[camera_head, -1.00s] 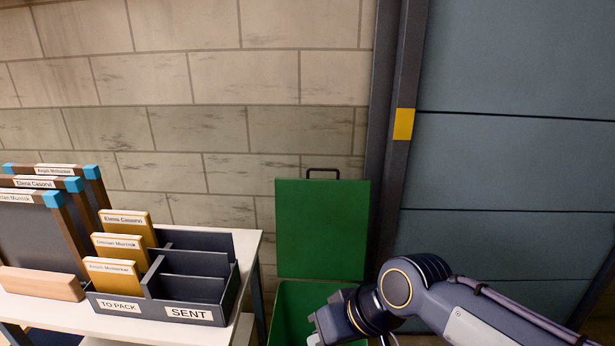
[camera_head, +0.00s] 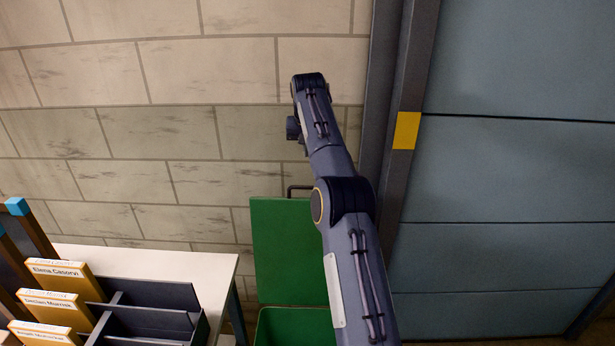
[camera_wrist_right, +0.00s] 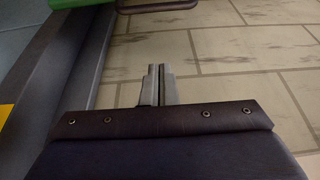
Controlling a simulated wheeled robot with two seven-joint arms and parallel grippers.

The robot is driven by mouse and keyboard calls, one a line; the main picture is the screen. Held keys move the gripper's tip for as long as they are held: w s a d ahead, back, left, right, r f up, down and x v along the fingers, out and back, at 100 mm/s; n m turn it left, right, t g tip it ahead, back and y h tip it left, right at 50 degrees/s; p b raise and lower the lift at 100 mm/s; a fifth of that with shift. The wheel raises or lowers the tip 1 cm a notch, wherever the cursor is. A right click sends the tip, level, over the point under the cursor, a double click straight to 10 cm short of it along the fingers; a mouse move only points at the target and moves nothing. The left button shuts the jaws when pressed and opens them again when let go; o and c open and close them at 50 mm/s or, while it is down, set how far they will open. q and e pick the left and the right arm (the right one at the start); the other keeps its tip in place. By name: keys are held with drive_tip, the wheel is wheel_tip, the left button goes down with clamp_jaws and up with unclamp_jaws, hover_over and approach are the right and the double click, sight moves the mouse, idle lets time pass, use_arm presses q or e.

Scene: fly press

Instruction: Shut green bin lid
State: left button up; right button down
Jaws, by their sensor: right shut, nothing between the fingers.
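The green bin lid (camera_head: 283,245) stands open and upright against the wall, with a dark handle (camera_head: 298,189) at its top edge. The green bin's body (camera_head: 290,325) shows only in part at the bottom of the head view, partly behind my right arm. My right gripper (camera_wrist_right: 160,85) is shut and empty in the wrist view, apart from the lid. That view shows the lid (camera_wrist_right: 80,5) and its handle (camera_wrist_right: 158,5) at the top edge, beyond the fingertips. In the head view my right arm reaches up past the lid; its fingers cannot be made out. My left gripper is not in view.
A white table (camera_head: 150,262) left of the bin carries a dark divided tray (camera_head: 150,322) with several yellow labelled blocks. A dark door post (camera_head: 395,190) with a yellow mark stands right of the lid, beside a blue-grey door (camera_head: 500,170). The brick wall is behind.

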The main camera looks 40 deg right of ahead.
wheel_tip(320, 180, down, 10)
drive_tip(key=b, duration=0.5)
idle(0.6)
